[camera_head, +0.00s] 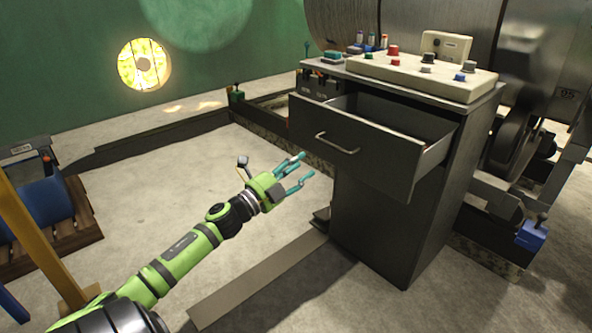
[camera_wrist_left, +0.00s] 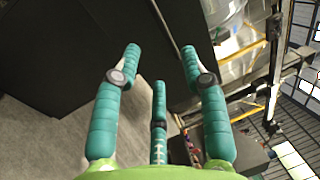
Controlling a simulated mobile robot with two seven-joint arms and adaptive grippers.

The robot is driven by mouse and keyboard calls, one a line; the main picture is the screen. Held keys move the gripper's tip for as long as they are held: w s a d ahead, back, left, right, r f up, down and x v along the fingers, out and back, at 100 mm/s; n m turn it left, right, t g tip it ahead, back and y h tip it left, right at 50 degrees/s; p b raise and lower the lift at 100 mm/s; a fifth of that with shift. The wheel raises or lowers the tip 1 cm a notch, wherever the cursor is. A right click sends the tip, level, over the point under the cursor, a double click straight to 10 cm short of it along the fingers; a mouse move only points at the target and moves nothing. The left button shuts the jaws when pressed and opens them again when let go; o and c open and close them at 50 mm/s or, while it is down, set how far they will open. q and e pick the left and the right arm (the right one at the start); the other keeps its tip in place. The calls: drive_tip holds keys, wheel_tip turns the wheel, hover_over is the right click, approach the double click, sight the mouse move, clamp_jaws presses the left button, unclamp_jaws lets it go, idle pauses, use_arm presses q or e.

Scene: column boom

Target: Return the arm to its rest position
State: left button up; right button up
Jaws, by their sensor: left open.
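My left arm (camera_head: 185,255) is green and black and reaches in from the lower left in the head view. Its gripper (camera_head: 297,172) has teal fingers that are spread open and empty. It is in front of and to the left of the dark cabinet (camera_head: 380,215), apart from the drawer handle (camera_head: 337,144). In the left wrist view the teal fingers (camera_wrist_left: 158,80) are spread with nothing between them, and a dark surface is beyond them. My right gripper is not in view.
The cabinet's top drawer (camera_head: 355,140) is pulled out. A control panel (camera_head: 425,76) with coloured knobs lies on the cabinet top. A blue roll on a wooden pallet (camera_head: 65,240) is at the left. Bare concrete floor (camera_head: 155,180) is clear between them.

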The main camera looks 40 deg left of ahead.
use_arm(q)
drive_tip(key=shift+s, duration=0.35)
idle(0.3)
